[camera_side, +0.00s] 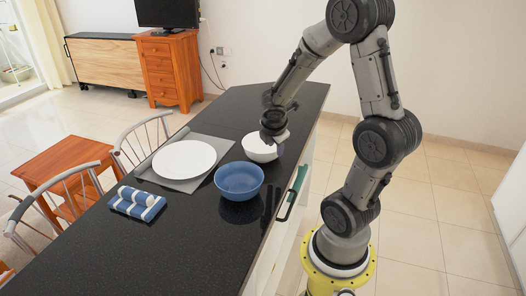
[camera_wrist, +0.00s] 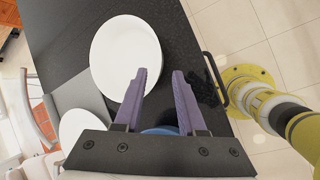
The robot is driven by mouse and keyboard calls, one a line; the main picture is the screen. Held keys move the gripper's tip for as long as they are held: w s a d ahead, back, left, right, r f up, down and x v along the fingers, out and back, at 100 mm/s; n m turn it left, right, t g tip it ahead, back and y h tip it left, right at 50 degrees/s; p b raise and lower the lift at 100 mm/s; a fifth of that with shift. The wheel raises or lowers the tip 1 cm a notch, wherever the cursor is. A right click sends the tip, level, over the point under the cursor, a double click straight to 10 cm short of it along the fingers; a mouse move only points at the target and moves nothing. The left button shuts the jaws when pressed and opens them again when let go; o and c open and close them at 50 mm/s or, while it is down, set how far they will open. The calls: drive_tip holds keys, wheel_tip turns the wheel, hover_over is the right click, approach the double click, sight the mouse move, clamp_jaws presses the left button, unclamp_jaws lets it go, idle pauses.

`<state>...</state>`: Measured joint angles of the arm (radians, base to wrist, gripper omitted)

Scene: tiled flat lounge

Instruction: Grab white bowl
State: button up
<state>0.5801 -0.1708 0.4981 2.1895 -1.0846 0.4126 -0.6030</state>
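The white bowl (camera_side: 257,150) stands on the black counter near its right edge, behind the blue bowl. My gripper (camera_side: 276,140) is at the bowl's right side in the side view and hides part of it. In the wrist view the white bowl (camera_wrist: 122,50) is ahead and to the left. There my gripper (camera_wrist: 159,73) is open, with two purple fingers spread apart and nothing seen between their tips. The left fingertip overlaps the bowl's lower right edge in the picture. I cannot tell whether it touches.
The blue bowl (camera_side: 239,178) stands in front of the white bowl and shows partly behind the fingers in the wrist view (camera_wrist: 162,131). A white plate (camera_side: 184,160) lies on a grey mat (camera_side: 219,145). A striped rolled cloth (camera_side: 137,204) is at left. The front counter (camera_side: 160,265) is clear.

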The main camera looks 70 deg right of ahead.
sight(275, 152)
drive_tip(key=shift+x, duration=3)
drive_tip(key=shift+r, duration=0.1)
clamp_jaws()
drive_tip(key=shift+w, duration=0.1)
